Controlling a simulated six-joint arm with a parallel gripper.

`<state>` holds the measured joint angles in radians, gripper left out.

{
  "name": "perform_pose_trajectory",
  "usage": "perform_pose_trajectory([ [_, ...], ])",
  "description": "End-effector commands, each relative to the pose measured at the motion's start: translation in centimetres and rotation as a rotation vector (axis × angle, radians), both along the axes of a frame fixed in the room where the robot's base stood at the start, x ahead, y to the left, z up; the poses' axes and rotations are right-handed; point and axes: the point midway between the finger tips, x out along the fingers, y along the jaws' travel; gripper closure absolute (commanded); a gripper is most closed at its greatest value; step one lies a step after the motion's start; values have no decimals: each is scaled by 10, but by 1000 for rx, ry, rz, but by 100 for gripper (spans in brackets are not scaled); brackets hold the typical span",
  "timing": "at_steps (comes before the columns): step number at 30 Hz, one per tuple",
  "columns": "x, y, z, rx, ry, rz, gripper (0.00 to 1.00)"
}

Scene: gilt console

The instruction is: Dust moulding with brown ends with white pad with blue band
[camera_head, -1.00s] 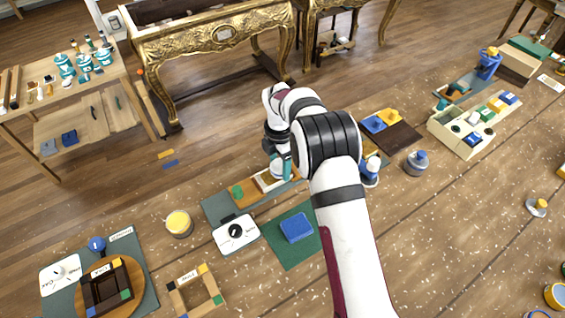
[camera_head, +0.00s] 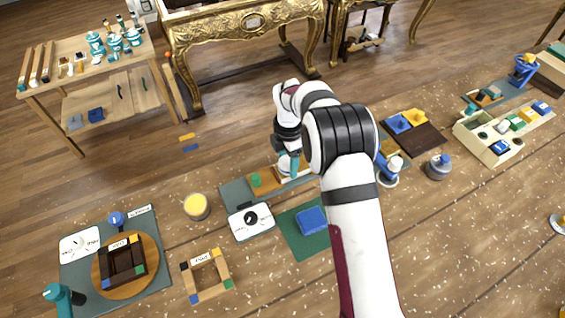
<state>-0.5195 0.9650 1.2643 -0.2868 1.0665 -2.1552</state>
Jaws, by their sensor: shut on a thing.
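My gripper (camera_head: 289,166) is low over the bench at the centre, its teal fingers pointing down. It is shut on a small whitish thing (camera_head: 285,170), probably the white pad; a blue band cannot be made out. Below it is a wooden board (camera_head: 267,185) with a green block (camera_head: 256,180) at its left end. A pale strip (camera_head: 302,178) shows on the board beside the fingers; it may be the moulding, but brown ends cannot be made out. My arm and gripper hide much of this spot, and contact cannot be told.
A white plate with a black knob (camera_head: 250,220) and a blue block (camera_head: 312,219) on a green mat (camera_head: 292,240) lie in front. A yellow-topped tin (camera_head: 197,206) is left. A blue-and-white item (camera_head: 390,172) and bottle (camera_head: 438,167) stand right. Several long strips (camera_head: 37,62) lie on the side table.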

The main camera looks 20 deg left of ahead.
Motion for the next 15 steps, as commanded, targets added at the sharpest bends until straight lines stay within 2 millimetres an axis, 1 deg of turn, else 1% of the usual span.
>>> perform_pose_trajectory([
  [15, 34, -34, 0, 0, 0, -2, 88],
])
